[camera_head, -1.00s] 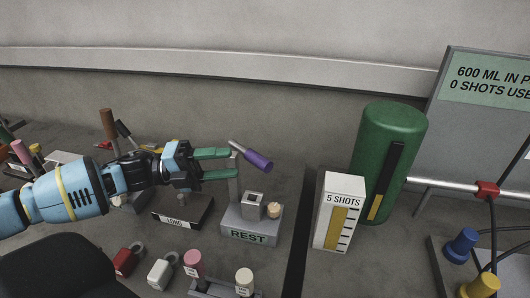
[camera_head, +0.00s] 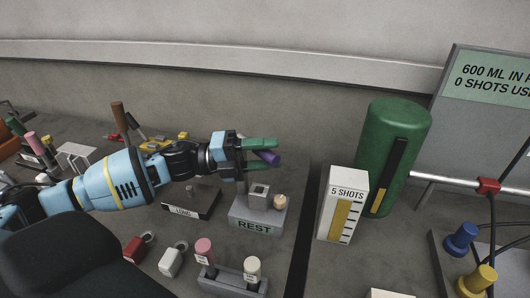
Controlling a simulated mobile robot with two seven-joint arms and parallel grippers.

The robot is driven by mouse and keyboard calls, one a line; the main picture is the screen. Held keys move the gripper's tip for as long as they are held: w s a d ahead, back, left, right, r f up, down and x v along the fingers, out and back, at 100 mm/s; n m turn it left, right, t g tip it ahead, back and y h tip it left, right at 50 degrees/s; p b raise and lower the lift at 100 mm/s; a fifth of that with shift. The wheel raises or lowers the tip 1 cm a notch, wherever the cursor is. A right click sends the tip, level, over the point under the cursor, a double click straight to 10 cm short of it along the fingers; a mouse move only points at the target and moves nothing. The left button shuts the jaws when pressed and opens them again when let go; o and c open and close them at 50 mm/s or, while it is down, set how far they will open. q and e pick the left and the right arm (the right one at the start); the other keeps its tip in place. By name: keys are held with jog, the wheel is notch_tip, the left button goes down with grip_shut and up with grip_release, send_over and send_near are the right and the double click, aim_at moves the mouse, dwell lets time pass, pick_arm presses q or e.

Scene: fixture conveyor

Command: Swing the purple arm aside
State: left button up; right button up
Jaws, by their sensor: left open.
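The fingers are open, and I cannot tell whether either touches the handle. My right gripper is out of view.
A green cylinder (camera_head: 395,150) and a white box marked 5 SHOTS (camera_head: 342,205) stand to the right. A rack with pink and white bottles (camera_head: 228,281) is in front. Red (camera_head: 135,249) and white (camera_head: 170,263) padlocks lie at front left.

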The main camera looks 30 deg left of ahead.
pick_arm(q)
jog(key=shift+c, duration=0.5)
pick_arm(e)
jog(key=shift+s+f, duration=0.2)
pick_arm(q)
grip_shut()
jog(key=shift+w, duration=0.1)
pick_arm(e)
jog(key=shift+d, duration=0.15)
